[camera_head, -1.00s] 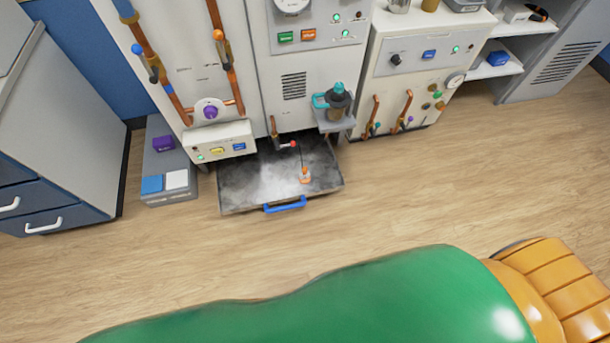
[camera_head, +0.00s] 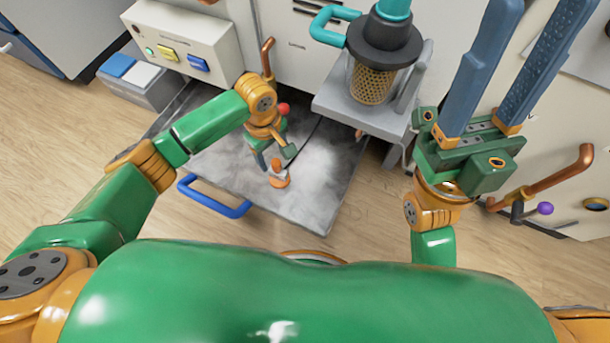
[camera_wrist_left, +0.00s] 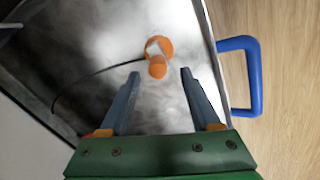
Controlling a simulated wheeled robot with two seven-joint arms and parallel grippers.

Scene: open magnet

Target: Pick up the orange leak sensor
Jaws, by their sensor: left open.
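The orange leak sensor (camera_head: 279,176), with a pale patch, lies on the grey metal drip tray (camera_head: 330,190). It also shows in the left wrist view (camera_wrist_left: 158,54), with a dark cable running from it to the left. My left gripper (camera_head: 274,160) points down over the tray, right by the sensor. In the wrist view its fingers (camera_wrist_left: 160,74) are apart and empty, with the sensor just beyond the tips, roughly centred between them. My right gripper (camera_head: 548,10) is raised at the right, its long fingers apart and empty.
The tray has a blue handle (camera_head: 214,196) at its front. A red-tipped lever (camera_head: 283,108) stands close to my left gripper. A shelf (camera_head: 365,110) with a teal-topped strainer (camera_head: 371,80) juts out to the right. A copper pipe (camera_head: 560,175) sticks out at the far right.

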